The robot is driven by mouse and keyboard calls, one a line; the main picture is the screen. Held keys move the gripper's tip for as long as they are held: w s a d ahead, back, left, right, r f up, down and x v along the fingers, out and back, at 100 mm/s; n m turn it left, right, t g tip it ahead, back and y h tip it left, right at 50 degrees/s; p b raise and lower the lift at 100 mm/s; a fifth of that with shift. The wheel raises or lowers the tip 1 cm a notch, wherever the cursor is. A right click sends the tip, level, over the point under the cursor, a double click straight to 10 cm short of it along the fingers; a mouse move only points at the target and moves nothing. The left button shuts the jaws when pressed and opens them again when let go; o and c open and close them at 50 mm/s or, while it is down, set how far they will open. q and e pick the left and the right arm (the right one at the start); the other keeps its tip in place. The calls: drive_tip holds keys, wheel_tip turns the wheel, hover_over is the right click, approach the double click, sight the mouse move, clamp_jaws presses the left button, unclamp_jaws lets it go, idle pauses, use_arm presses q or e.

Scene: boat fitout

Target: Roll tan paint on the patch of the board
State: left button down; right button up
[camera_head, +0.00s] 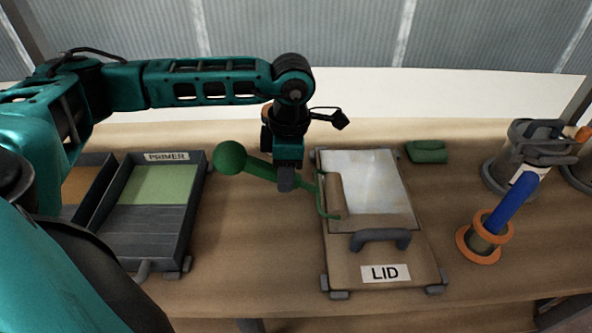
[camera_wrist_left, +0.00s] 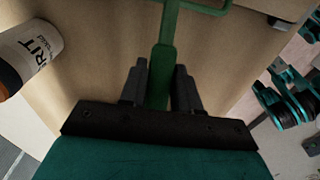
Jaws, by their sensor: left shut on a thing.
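My left gripper (camera_head: 287,183) is shut on the green handle of a paint roller (camera_head: 260,168), which also shows between the fingers in the left wrist view (camera_wrist_left: 167,50). The handle's round end points left, and the wire frame reaches right to a tan sleeve (camera_head: 334,192). The sleeve is over the left edge of the pale grey patch (camera_head: 375,180) on the board (camera_head: 350,284) marked LID. I cannot tell whether it touches. A tan strip lies at the patch's near edge; whether it is paint is unclear. My right gripper is not in view.
A PRIMER tray (camera_head: 150,225) with pale green paint stands left, beside a tray with brown-tan contents (camera_head: 78,186). The board has a dark raised handle (camera_head: 380,240). A green block (camera_head: 427,152), a blue-handled tool (camera_head: 510,205) and a grey container (camera_head: 505,170) stand right.

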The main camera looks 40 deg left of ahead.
sight(298, 180)
use_arm(q)
wheel_tip(298, 180, up, 7)
drive_tip(key=p, duration=0.4)
drive_tip(key=shift+r+p, duration=0.15)
drive_tip(key=shift+p, duration=0.15)
drive_tip(key=shift+r, duration=0.4)
idle(1.5)
drive_tip(key=m, duration=0.2)
drive_tip(key=d+m, duration=0.1)
drive_tip(key=m, duration=0.1)
drive_tip(key=d+m, duration=0.1)
drive_tip(key=m, duration=0.1)
drive_tip(key=shift+w+d+r, duration=0.1)
drive_tip(key=shift+w+d, duration=0.15)
drive_tip(key=shift+w, duration=0.05)
drive_tip(key=d+r+m+t, duration=0.1)
drive_tip(key=d+m, duration=0.6)
drive_tip(key=m, duration=1.2)
drive_tip(key=shift+w+h, duration=0.3)
drive_tip(key=shift+w, duration=0.1)
